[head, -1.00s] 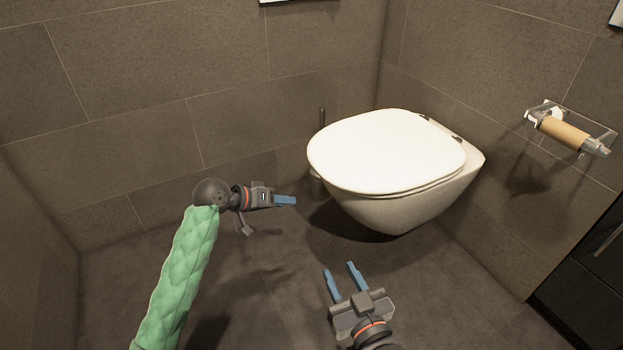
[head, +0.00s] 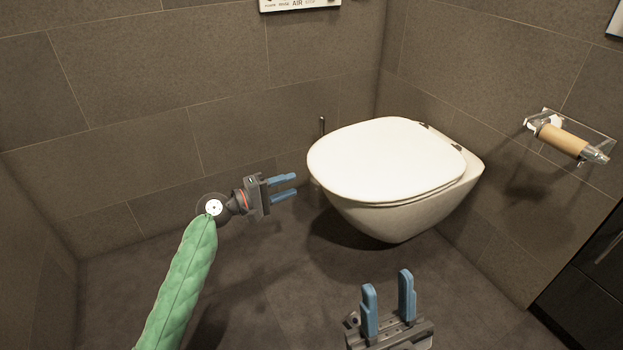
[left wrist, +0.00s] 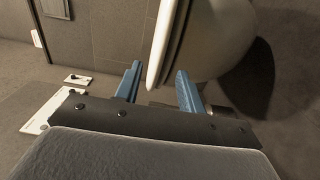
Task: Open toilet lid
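The white toilet (head: 400,213) hangs on the right wall, and its lid (head: 385,160) is down. My left gripper (head: 297,186) is open just left of the lid's rounded edge, its two blue fingers pointing at it, one above the other. In the left wrist view the lid's edge (left wrist: 161,50) shows ahead of and between the left gripper's fingers (left wrist: 156,82); I cannot tell whether they touch it. My right gripper (head: 387,283) is open and empty in front of the toilet, its fingers pointing up in the picture.
A toilet paper holder with a nearly bare roll (head: 563,139) is on the right wall. A dark cabinet (head: 590,270) stands at the lower right. The floor (head: 290,290) between my arms is clear.

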